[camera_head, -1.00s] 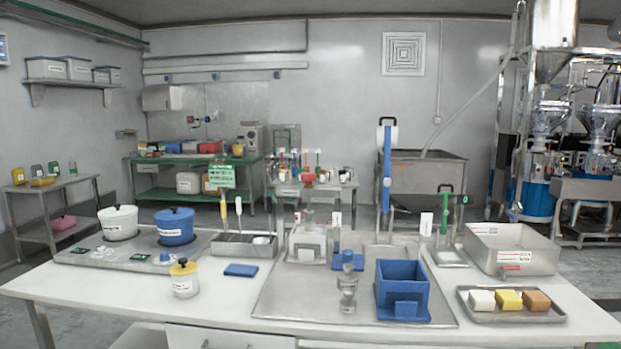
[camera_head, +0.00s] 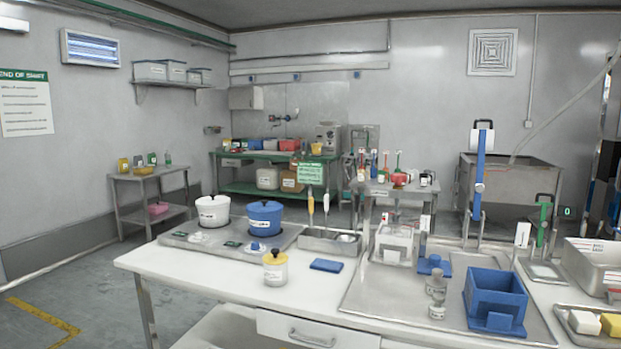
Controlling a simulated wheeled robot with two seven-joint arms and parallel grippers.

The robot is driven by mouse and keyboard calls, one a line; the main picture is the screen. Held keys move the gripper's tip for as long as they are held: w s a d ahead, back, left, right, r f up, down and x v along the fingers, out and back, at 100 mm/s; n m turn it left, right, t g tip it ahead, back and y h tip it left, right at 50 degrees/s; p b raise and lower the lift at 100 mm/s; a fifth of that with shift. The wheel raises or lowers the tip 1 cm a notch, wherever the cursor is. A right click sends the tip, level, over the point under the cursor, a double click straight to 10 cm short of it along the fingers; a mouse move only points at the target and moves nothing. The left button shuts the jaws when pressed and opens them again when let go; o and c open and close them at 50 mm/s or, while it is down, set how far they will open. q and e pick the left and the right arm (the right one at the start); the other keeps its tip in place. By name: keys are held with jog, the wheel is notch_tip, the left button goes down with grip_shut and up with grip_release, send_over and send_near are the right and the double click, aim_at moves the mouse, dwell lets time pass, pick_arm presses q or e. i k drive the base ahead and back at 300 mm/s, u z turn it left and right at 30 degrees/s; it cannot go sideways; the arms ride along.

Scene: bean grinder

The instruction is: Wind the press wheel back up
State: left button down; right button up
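I cannot make out a press wheel for certain in this view. A tall blue upright (camera_head: 480,170) with a white part and a black loop handle on top stands behind the steel tray at the right. A small clear and grey piece (camera_head: 437,296) stands on the tray beside an open blue box (camera_head: 495,297). Neither of my grippers is in view.
A white table (camera_head: 200,272) holds a blue pot (camera_head: 265,219), a white pot (camera_head: 212,212), a yellow-lidded jar (camera_head: 275,268) and a steel tray (camera_head: 380,303). A sink basin (camera_head: 507,185) stands behind. Floor at the left (camera_head: 110,270) is clear.

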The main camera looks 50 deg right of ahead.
aim_at(398, 179)
jog(key=u, duration=0.15)
jog(key=i, duration=0.95)
jog(key=z, duration=1.7)
